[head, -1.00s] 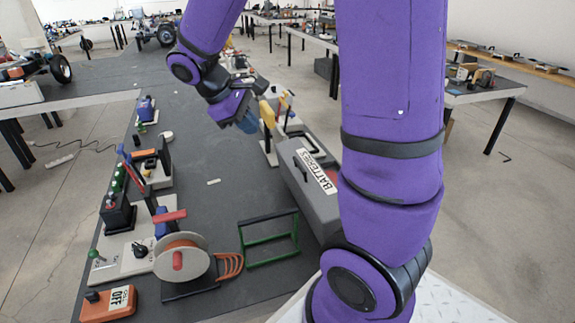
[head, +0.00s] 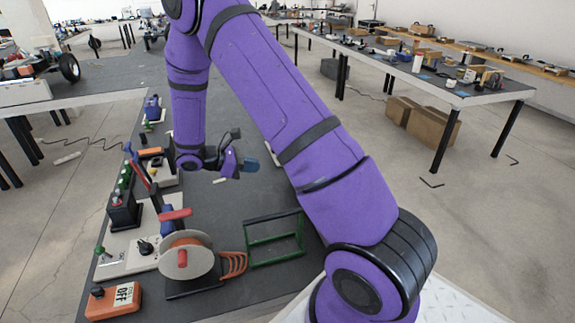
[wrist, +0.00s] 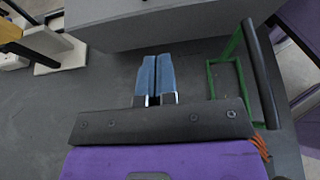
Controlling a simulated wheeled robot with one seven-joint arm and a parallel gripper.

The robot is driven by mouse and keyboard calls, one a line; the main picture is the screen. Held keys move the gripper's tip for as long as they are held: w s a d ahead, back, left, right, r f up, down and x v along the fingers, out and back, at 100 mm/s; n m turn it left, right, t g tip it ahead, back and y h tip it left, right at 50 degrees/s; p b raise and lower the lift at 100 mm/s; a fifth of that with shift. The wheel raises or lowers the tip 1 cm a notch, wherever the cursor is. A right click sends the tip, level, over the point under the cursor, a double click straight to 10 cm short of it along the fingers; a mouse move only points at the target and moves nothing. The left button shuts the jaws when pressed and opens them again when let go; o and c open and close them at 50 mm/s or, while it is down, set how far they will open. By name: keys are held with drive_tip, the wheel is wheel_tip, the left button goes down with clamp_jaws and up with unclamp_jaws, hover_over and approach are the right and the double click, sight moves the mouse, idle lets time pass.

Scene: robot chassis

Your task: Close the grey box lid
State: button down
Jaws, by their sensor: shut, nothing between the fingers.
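The grey box (wrist: 160,28) spans the top of the wrist view as a plain grey side. In the head view my arm hides it, and I cannot tell how its lid stands now. My gripper (head: 251,164) is low over the dark table, left of my upper arm in the head view. Its two blue fingers (wrist: 158,62) are together and empty, pointing at the box side in the wrist view. Whether the fingertips touch the box is unclear.
A green frame (head: 274,238) stands on the table's near part and also shows in the wrist view (wrist: 224,75). A cable reel (head: 186,258) is left of it. An orange switch box (head: 113,301) sits at the near left corner. Table between is clear.

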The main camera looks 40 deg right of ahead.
drive_tip(key=d+r+x, duration=0.1)
drive_tip(key=r+x, duration=0.1)
drive_tip(key=x, duration=1)
drive_tip(key=shift+s+d+r, duration=0.15)
drive_tip(key=shift+s+d, duration=0.2)
drive_tip(key=shift+d, duration=0.05)
drive_tip(key=shift+d, duration=0.1)
